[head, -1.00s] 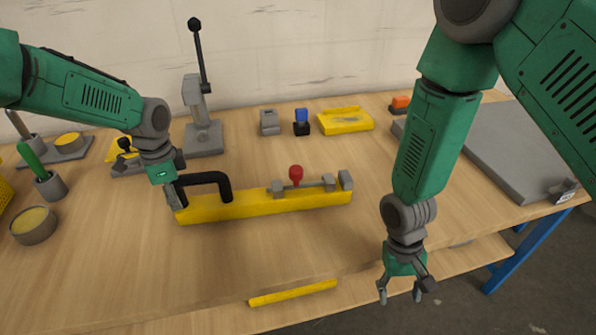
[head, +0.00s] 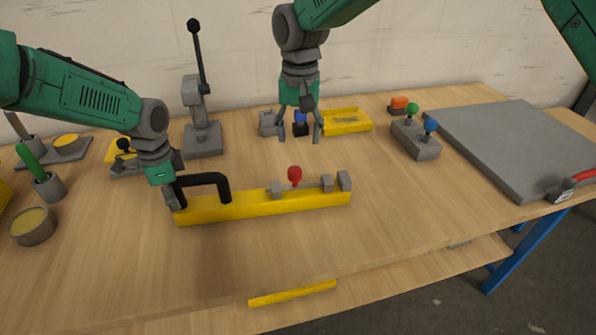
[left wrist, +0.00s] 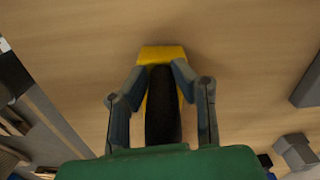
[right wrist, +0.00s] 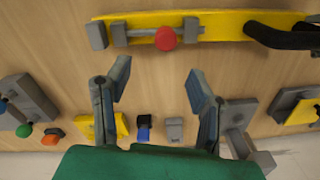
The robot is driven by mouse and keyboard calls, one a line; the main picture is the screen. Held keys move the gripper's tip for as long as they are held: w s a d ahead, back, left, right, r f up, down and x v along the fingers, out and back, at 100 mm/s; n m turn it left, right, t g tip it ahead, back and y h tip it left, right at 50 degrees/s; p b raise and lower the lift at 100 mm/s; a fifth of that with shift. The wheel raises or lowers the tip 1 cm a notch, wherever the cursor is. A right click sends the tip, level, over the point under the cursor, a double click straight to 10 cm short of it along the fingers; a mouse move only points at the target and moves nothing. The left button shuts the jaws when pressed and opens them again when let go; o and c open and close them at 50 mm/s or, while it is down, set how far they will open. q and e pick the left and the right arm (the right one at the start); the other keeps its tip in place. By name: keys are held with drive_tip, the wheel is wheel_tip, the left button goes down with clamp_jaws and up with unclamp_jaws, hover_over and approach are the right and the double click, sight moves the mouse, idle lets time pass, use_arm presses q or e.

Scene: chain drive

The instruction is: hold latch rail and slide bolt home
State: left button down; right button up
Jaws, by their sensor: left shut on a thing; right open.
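The yellow latch rail (head: 250,205) lies on the table with a black handle (head: 222,180) at its left end. A grey bolt with a red knob (head: 295,174) sits on the rail between grey blocks, with an end block (head: 345,181) at the right. My left gripper (head: 174,200) is shut on the black handle, which shows between its fingers in the left wrist view (left wrist: 162,105). My right gripper (head: 300,137) is open and empty, above the table behind the rail. In the right wrist view the red knob (right wrist: 166,39) lies beyond its open fingers (right wrist: 158,85).
Behind the rail stand a grey block (head: 268,122), a blue-topped block (head: 301,117) and a yellow tray (head: 346,121). A lever press (head: 203,135) stands back left. A grey box with coloured knobs (head: 415,139) and a grey plate (head: 520,150) are right. The table in front of the rail is clear.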

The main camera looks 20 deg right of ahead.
sight(298, 168)
wheel_tip(298, 168, down, 11)
drive_tip(key=shift+a+r, duration=0.15)
drive_tip(key=shift+r, duration=0.05)
